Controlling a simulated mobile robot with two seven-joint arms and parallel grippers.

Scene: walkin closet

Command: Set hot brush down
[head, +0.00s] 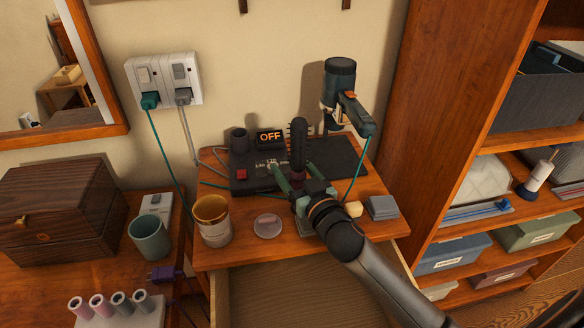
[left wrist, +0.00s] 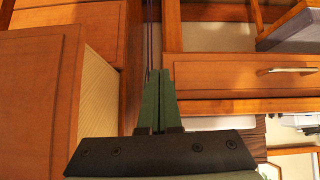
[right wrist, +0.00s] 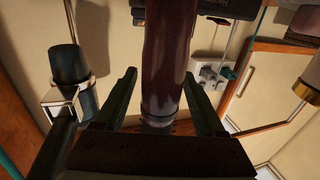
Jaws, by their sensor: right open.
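The hot brush (head: 299,140) stands upright, with a dark bristled head above and a dark red handle below, over the dark mat (head: 345,150). My right gripper (head: 291,169) is open, with a finger on each side of the handle. In the right wrist view, the handle (right wrist: 168,45) rises between the open fingers (right wrist: 160,75), with visible gaps beside it. The brush's lower end is hidden behind the gripper in the head view. My left gripper (left wrist: 160,100) is away from the brush; its fingers are together and empty in the left wrist view.
A display reading OFF (head: 270,136) stands at the mat's back. A hair dryer in a holder (head: 340,85) is behind right. A cup (head: 212,220), a clear disc (head: 267,226) and a grey box (head: 382,207) stand near the front. An open drawer (head: 270,285) is below.

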